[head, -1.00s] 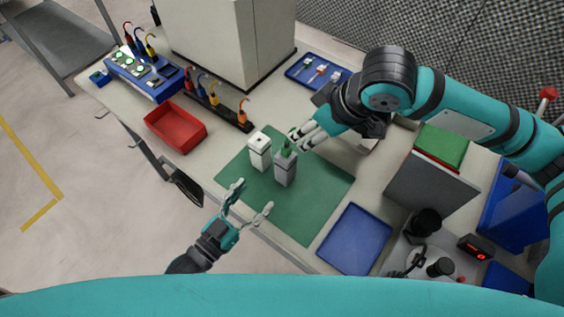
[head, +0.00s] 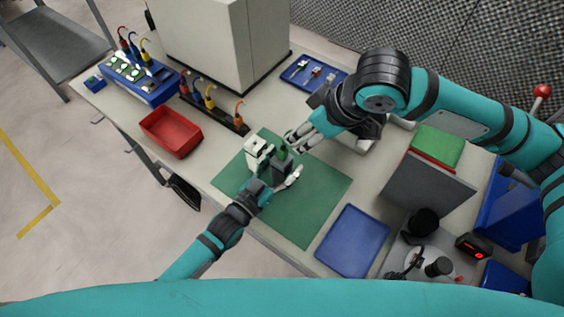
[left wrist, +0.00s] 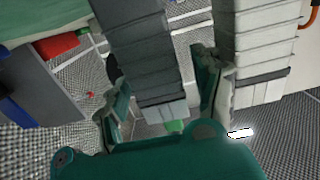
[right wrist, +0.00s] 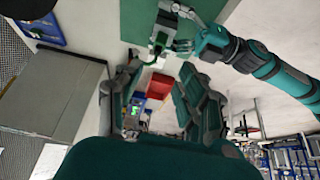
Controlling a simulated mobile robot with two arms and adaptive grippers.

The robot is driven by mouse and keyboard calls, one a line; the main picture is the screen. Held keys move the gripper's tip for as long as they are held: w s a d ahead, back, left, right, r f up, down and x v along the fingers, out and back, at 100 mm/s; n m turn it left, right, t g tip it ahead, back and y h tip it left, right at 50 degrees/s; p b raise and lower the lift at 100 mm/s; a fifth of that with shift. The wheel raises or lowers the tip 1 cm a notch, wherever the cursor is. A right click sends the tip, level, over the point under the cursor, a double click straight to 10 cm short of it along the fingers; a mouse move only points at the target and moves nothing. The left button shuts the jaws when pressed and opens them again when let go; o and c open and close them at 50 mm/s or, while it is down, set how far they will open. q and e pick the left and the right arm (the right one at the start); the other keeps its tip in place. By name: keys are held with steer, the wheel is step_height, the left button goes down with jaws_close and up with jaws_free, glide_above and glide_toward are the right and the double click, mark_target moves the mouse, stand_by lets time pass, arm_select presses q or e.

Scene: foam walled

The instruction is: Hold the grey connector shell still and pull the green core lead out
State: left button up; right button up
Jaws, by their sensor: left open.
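The grey connector shell (head: 281,170) stands upright on the green mat (head: 318,205). The green core lead (head: 283,153) sticks out of its top. My left gripper (head: 279,183) is open, low around the shell. In the left wrist view the grey shell (left wrist: 140,50) lies between the spread fingers (left wrist: 160,98), with a bit of green (left wrist: 175,127) at its end. Whether the fingers touch it I cannot tell. My right gripper (head: 298,143) is open, just beside the green lead. In the right wrist view its fingers (right wrist: 158,68) are apart, near the green lead (right wrist: 150,61).
A white block (head: 257,151) stands close to the left of the shell. A red bin (head: 170,132), a blue tray (head: 353,240) and a grey upright panel (head: 428,188) surround the mat. The mat's front part is clear.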

arm_select(q)
steer(key=c, duration=1.3)
arm_select(e)
steer(key=shift+c, duration=0.6)
step_height(320, 180, up, 4)
steer(key=f+n+g+h, duration=0.1)
steer(key=n+g+h, duration=0.3)
steer(key=n, duration=1.1)
glide_above(283, 143)
steer(key=shift+n+h, duration=0.3)
steer(key=shift+h, duration=0.1)
step_height(283, 143, down, 11)
steer(key=shift+w+f, duration=0.15)
